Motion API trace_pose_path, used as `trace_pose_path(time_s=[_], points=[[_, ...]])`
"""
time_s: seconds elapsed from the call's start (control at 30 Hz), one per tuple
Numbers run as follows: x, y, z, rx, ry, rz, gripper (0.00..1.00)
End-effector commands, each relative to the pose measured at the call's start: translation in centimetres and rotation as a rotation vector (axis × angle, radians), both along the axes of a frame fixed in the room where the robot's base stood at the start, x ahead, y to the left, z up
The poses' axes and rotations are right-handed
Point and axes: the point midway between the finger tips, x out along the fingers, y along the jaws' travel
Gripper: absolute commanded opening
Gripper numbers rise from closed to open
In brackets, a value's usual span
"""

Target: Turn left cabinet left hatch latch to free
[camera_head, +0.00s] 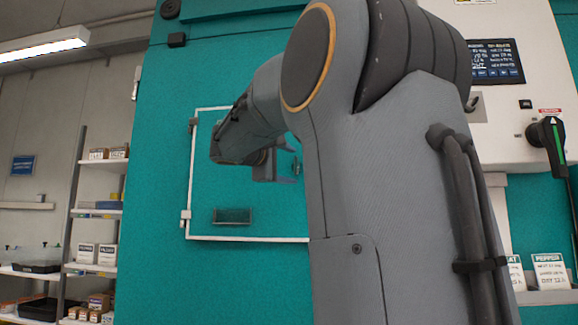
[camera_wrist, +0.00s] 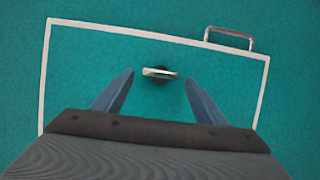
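The hatch (camera_head: 215,165) is a teal panel with a white outline on the teal cabinet front; it also fills much of the wrist view (camera_wrist: 90,60). The latch (camera_wrist: 158,72) is a small pale bar on a dark round base. It lies nearly level in the wrist picture, roughly along the hatch's long side. My gripper (camera_wrist: 159,78) is open, with one blue-grey finger on each side of the latch and clear gaps to it. In the head view my gripper (camera_head: 286,166) is in front of the hatch, and the latch cannot be made out there.
A metal handle (camera_wrist: 230,39) sits at the hatch's edge in the wrist view. Hinges (camera_head: 186,215) show on the hatch's left side. A dark rotary switch (camera_head: 547,140) is on the white panel at right. Shelves with boxes (camera_head: 97,215) stand at left.

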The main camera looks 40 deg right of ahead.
Motion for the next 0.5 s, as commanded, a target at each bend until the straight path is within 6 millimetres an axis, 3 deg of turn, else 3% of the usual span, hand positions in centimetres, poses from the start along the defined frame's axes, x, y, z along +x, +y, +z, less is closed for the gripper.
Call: trace_pose_path(time_s=[0.3, 0.5], points=[[-0.1, 0.2, 0.0, 0.001, -0.002, -0.001, 0.66], [-0.8, 2.7, 0.0, 0.0, -0.003, 0.002, 0.66]])
